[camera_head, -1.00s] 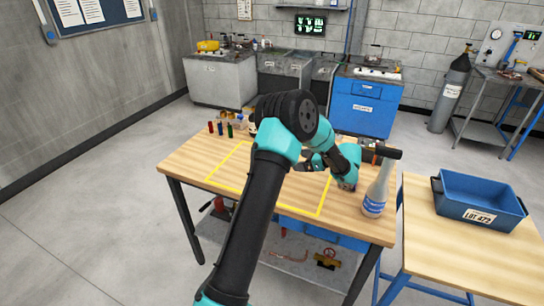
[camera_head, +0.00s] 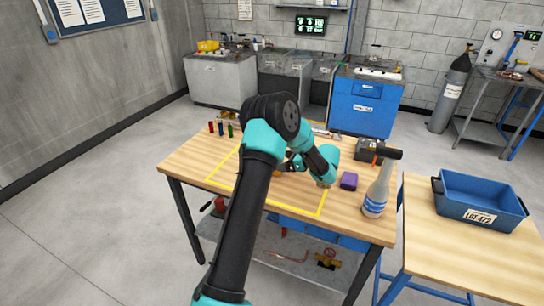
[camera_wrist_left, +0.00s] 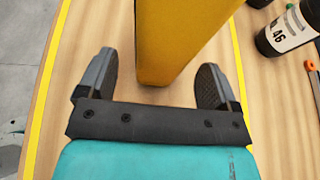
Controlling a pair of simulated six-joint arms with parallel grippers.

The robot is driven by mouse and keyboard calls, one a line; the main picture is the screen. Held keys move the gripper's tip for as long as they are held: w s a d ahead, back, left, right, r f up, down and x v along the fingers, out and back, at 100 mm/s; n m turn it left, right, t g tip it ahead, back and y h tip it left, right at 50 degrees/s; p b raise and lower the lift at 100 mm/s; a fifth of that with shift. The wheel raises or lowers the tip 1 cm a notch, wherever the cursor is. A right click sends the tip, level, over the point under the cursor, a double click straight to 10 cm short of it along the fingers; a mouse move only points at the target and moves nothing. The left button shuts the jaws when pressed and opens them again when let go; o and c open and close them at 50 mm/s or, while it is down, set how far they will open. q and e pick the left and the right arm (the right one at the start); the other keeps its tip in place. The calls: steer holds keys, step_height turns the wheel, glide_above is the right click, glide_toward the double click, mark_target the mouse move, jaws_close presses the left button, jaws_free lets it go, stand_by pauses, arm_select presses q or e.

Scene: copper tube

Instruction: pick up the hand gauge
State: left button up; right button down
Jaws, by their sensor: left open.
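A smooth yellow body (camera_wrist_left: 180,40), probably the hand gauge though only part of it shows, stands between the fingers of my left gripper (camera_wrist_left: 155,65) in the left wrist view. The fingers are spread on both sides of it, with gaps, and its upper part runs out of the picture. In the head view my left gripper (camera_head: 294,165) is over the wooden table (camera_head: 190,158), inside the yellow-outlined area. My arm hides most of what is there; only a small orange-yellow patch shows beside the gripper. My right gripper is not in view.
Several small coloured cylinders (camera_head: 221,129) stand at the back left. A blue bin (camera_head: 480,197) is on the right table. The table's front left is clear.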

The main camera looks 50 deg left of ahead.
arm_select(q)
steer(key=x, duration=0.3)
steer(key=shift+a+f, duration=0.1)
steer(key=shift+a, duration=0.2)
steer(key=shift+c, duration=0.5)
steer(key=c, duration=1.3)
steer(key=shift+r, duration=0.4)
steer(key=s+d+r, duration=0.4)
steer(key=s+d, duration=0.7)
steer(key=d, duration=0.1)
